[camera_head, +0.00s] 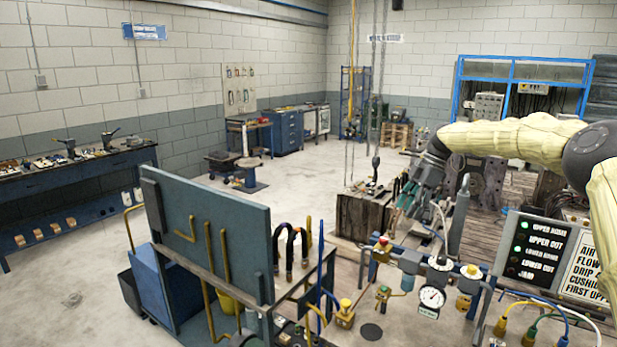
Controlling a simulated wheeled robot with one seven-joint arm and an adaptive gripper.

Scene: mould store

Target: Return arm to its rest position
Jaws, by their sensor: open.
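My gripper (405,197) is at the right of the middle in the head view, at the end of my arm, which reaches in from the right edge in a pale yellow cover. The gripper points down and to the left, and its fingers look apart with nothing seen between them. It shows in front of a wooden crate-like block (360,216) and above a pipe assembly with a pressure gauge (431,297). I cannot tell how far it is from either.
A control panel (543,250) with green lights stands below my arm at right. A blue-grey upright board on a cart (208,235) stands in front, left of the middle. A blue workbench (75,179) lines the left wall. The floor (90,270) between is mostly clear.

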